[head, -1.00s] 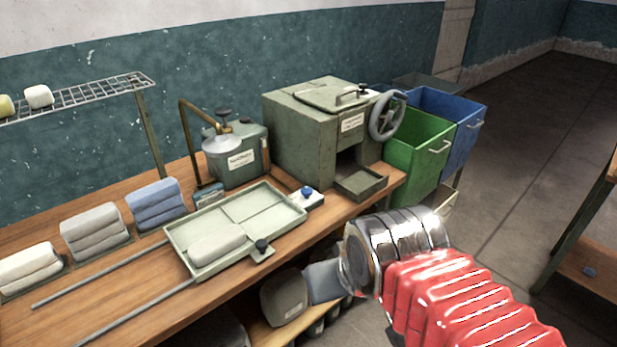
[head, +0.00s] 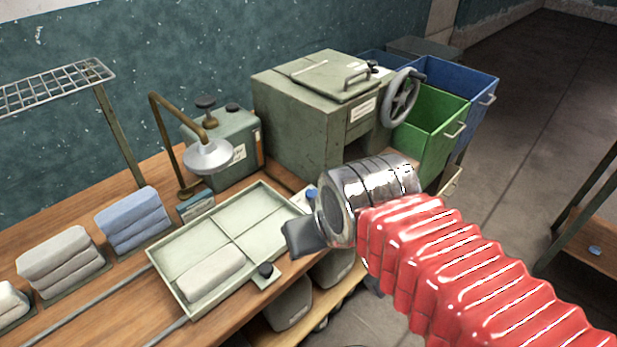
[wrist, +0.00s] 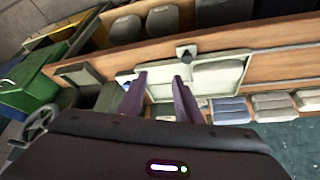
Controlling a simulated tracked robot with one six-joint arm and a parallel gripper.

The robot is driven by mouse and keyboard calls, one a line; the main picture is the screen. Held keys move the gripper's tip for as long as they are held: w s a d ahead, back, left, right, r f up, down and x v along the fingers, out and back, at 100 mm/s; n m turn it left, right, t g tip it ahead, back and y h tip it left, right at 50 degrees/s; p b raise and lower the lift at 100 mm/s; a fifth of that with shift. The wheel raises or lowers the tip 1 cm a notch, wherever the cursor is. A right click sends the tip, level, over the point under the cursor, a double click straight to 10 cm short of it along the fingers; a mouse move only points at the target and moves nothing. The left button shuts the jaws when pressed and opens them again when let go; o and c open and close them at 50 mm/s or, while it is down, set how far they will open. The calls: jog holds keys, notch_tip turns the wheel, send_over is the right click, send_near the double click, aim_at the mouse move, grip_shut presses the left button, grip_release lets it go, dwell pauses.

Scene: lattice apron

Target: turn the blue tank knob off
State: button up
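The blue knob (head: 312,191) sits on a small white base at the right end of the tray in the head view. My gripper (head: 297,240) shows as a dark end over the tray's right edge, a little nearer the camera than the blue knob. In the wrist view my gripper (wrist: 160,78) has its two fingers apart, with nothing between them. I cannot see whether it touches anything.
The pale tray (head: 222,232) holds a folded cloth; a black knob (head: 265,269) is at its front edge. A green tank (head: 240,133) with a curved pipe stands behind. A green machine with a handwheel (head: 401,98), green bin (head: 428,125) and blue bin (head: 468,95) stand right.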

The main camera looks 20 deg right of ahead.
jog(key=shift+w, duration=0.45)
jog(key=shift+a, duration=0.1)
jog(key=shift+o, duration=0.5)
jog(key=o, duration=0.3)
jog(key=shift+w+r, duration=0.2)
jog(key=shift+w, duration=0.05)
jog(key=shift+o, duration=0.3)
jog(key=w+d+r+m+g, duration=0.1)
jog(key=w+r+m, duration=0.1)
jog(key=w, duration=0.3)
jog(key=shift+w+d+r+m, duration=0.25)
jog(key=shift+w+m, duration=0.15)
jog(key=shift+m, duration=0.5)
jog(key=w+d+f+m+g, duration=0.2)
jog(key=w+d+m, duration=0.2)
jog(key=w, duration=0.6)
jog(key=w+d+f+m+g, duration=0.2)
jog(key=w+d+m, duration=0.3)
jog(key=w+m, duration=0.3)
jog(key=shift+w+d+f+g, duration=0.2)
jog(key=shift+w+f+g, duration=0.1)
jog(key=shift+w, duration=0.55)
